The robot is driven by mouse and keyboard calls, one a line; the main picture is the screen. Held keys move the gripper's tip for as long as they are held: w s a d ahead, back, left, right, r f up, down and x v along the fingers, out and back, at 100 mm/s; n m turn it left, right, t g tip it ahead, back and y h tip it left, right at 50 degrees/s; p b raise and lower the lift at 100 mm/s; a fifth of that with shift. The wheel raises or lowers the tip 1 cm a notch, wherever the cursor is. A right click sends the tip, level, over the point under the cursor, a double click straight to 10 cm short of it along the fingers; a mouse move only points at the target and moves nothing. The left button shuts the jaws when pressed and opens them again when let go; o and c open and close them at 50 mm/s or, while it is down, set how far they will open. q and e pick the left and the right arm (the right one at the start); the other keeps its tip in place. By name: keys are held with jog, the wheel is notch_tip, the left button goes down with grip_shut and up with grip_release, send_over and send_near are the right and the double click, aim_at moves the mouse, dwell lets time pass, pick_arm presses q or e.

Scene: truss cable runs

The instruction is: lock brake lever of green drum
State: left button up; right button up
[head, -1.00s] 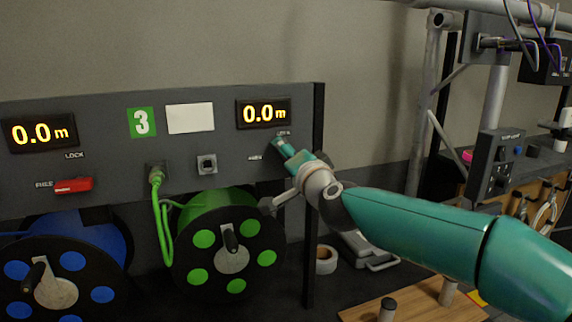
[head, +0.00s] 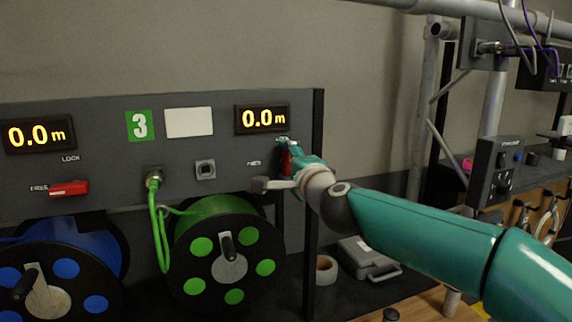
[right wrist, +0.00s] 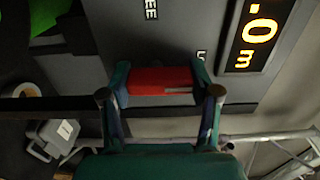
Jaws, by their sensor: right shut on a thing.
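The green drum (head: 205,207) hangs under the grey panel, below the green "3" label. Its red brake lever (head: 286,162) is at the panel's right end, below the 0.0 m display (head: 262,118), and stands roughly upright towards the LOCK label. My right gripper (head: 288,152) is on it and hides part of it. In the right wrist view the red lever (right wrist: 160,80) lies between the two fingers of my right gripper (right wrist: 165,85), which is shut on it. My left gripper is not in view.
The blue drum (head: 75,245) and its red lever (head: 69,188), lying sideways at FREE, are at the left. A green cable (head: 157,225) hangs from a panel socket. A tape roll (head: 326,268) and a grey case (head: 368,258) lie right of the panel's post.

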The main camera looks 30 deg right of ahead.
jog(key=shift+f, duration=0.2)
jog(key=o, duration=1.2)
jog(key=shift+d, duration=0.1)
jog(key=shift+c, duration=0.2)
jog(key=shift+r, duration=0.1)
jog(key=shift+s, duration=0.25)
jog(key=v, duration=1.1)
jog(key=shift+s, duration=0.2)
